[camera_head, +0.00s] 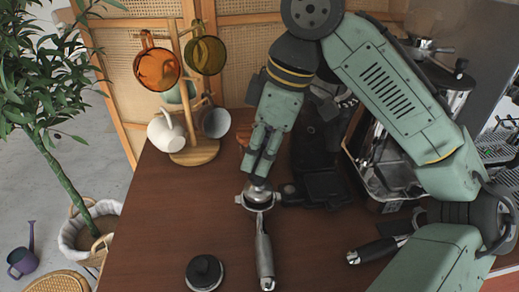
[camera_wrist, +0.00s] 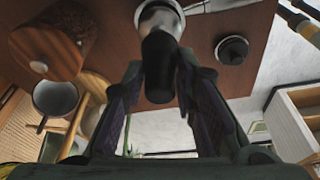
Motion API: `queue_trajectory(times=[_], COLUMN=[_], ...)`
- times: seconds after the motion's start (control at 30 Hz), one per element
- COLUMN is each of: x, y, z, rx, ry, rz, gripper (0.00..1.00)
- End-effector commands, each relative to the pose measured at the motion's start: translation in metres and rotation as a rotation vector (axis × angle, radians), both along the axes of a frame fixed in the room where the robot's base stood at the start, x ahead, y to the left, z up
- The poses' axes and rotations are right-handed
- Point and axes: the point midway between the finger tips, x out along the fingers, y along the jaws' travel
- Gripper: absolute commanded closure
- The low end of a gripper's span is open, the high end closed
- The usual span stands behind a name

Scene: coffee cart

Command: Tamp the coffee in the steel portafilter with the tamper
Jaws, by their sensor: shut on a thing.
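The steel portafilter (camera_head: 264,245) lies on the brown table, its basket end below my gripper and its handle towards the front edge. My gripper (camera_head: 259,170) points down and is shut on the tamper (camera_head: 258,188). In the wrist view the tamper's black handle (camera_wrist: 159,68) is between my two fingers, with its steel base beyond. The base is at the basket, over or in it; I cannot tell whether it presses on the coffee. The coffee is hidden.
A black round tool (camera_head: 204,271) sits left of the portafilter handle. A wooden mug tree (camera_head: 195,150) with several cups stands at the back left. Another dark handle (camera_head: 372,251) lies at the right, near the coffee machine (camera_head: 385,180).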

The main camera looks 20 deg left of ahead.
Motion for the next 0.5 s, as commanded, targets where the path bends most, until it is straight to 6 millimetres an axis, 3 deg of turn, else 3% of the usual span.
queue_trajectory(times=[0.3,0.5], x=[0.000,0.001], y=[0.000,0.000], z=[0.008,0.026], rx=[0.002,0.001], ry=[-0.001,-0.002], rz=[0.000,-0.002], gripper=[1.00,1.00])
